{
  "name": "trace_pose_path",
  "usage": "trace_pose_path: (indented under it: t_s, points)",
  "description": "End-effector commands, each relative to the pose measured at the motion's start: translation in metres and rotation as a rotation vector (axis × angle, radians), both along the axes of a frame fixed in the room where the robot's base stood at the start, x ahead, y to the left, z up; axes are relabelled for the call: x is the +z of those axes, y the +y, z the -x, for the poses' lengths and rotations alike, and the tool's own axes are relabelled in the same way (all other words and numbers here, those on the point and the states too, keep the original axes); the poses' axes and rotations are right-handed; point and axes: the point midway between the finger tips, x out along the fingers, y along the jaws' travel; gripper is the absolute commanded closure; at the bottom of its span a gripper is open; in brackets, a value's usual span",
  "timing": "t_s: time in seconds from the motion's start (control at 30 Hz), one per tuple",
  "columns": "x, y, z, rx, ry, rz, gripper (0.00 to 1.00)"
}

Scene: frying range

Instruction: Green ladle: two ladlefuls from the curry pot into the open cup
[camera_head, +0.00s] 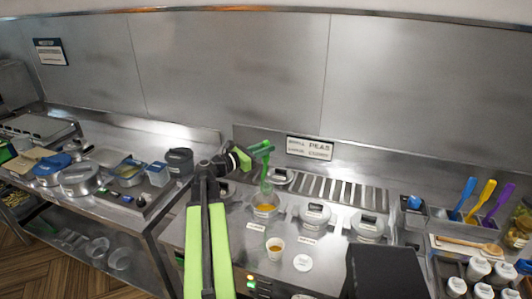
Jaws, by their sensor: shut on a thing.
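My gripper (252,153) is shut on the green ladle (266,172), near the top of its handle. The ladle hangs roughly upright, its lower end at the open curry pot (256,214) in the range top. Orange-yellow curry shows in the pot. I cannot tell whether the ladle's bowl is in the curry or just above it. The open cup (275,255) stands on the counter in front of the pot, with some orange-yellow curry visible inside. A white round lid (303,263) lies to the right of the cup.
Two lidded pots (315,216) and (369,228) stand to the right of the curry pot. A dark box-like shape (385,272) blocks the front right. A sign (310,148) hangs behind. Pans crowd the left counter.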

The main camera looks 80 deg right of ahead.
Motion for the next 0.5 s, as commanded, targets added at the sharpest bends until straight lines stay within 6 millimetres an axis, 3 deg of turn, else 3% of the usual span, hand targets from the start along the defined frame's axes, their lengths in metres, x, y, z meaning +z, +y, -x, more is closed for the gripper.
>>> trace_pose_path:
  t_s: [0.27,0.5]
  points:
    - [-0.005,0.002,0.001,0.014,0.000,0.000,1.00]
    - [-0.033,0.002,0.001,0.013,0.000,0.000,1.00]
